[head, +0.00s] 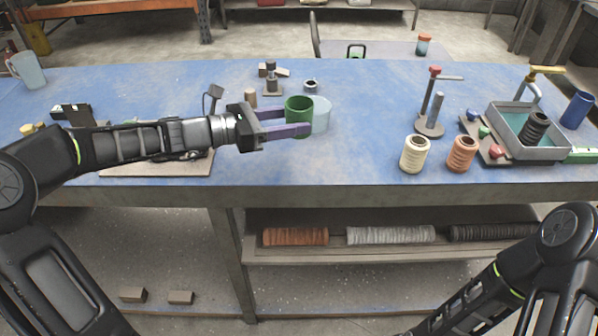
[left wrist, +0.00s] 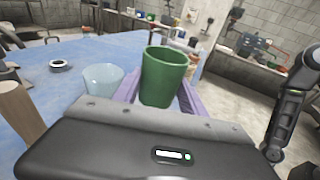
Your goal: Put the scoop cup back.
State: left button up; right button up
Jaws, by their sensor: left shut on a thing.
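The green scoop cup (head: 298,107) is upright between the purple fingers of my left gripper (head: 299,121), over the blue-topped bench. In the left wrist view the cup (left wrist: 164,75) shows its open rim, with a finger on either side. My left gripper is shut on it. A pale, see-through container (head: 321,116) stands just right of the cup in the head view, partly hidden by it. It also shows in the left wrist view (left wrist: 102,82). My right gripper is out of the head view.
The blue bench (head: 360,85) is clear right of the cup. A grey post stand (head: 270,80) and a small dark ring (head: 310,84) are behind. Thread spools (head: 414,155), a post with a red knob (head: 434,100) and a grey tray (head: 519,145) stand right.

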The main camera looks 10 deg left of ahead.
pick_arm(q)
jog(key=shift+f, duration=0.1)
send_over(292, 167)
notch_tip(292, 167, down, 6)
jog(key=shift+r, duration=0.15)
dwell(0.4)
jog(key=shift+f, duration=2.05)
jog(key=shift+f, duration=0.1)
jog(key=o, duration=1.5)
